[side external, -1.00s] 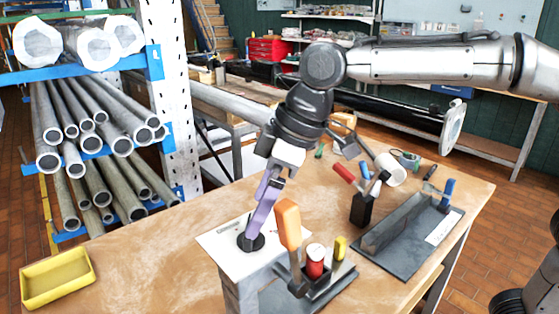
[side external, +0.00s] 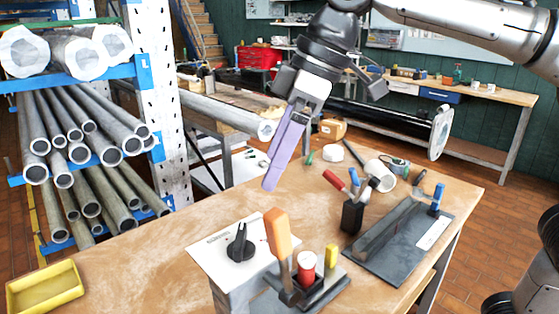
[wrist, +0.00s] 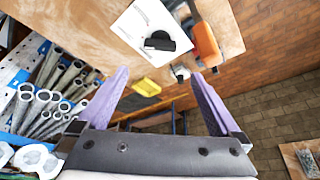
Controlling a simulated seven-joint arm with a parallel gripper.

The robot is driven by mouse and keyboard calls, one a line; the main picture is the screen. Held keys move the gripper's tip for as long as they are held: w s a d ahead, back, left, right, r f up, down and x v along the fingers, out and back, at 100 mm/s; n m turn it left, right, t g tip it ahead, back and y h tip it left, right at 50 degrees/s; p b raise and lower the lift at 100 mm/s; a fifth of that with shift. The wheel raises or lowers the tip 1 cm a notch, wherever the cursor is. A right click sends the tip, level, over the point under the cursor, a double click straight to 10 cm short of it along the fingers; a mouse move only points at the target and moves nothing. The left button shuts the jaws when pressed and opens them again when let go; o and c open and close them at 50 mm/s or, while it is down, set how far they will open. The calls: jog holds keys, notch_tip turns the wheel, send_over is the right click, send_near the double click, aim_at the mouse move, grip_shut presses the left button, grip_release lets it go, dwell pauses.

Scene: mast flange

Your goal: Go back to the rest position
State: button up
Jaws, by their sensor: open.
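My gripper (side external: 268,184) has purple fingers and hangs in the air above the workbench (side external: 180,240), apart from everything on it. In the wrist view my gripper (wrist: 158,75) shows its two fingers spread wide with nothing between them. Below it in the side view stands a white-topped box (side external: 213,256) with a black rotary knob (side external: 240,243). The knob also shows in the wrist view (wrist: 160,41), beyond the fingertips.
An orange-handled tool (side external: 277,233) stands upright in a holder by the box. A black cup (side external: 352,216) with tools, a dark tray (side external: 385,255) and a yellow tray (side external: 45,288) lie on the bench. A pipe rack (side external: 85,130) stands at left.

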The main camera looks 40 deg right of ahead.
jog(key=s+d+f+m+t+h, duration=0.1)
jog(key=s+d+m, duration=0.1)
jog(key=s+d, duration=0.35)
jog(key=s+d+f+m+t, duration=0.1)
jog(key=s+d+m, duration=0.15)
jog(key=d, duration=0.55)
jog(key=s+d+f+m+h, duration=0.1)
jog(key=s+f, duration=0.3)
jog(key=f, duration=0.4)
jog(key=s+d+f+m+h, duration=0.1)
jog(key=s+d+f+m, duration=0.2)
jog(key=f, duration=0.4)
jog(key=shift+s+d+f, duration=0.35)
jog(key=shift+s+d, duration=0.45)
jog(key=shift+s, duration=0.4)
jog(key=shift+m, duration=0.25)
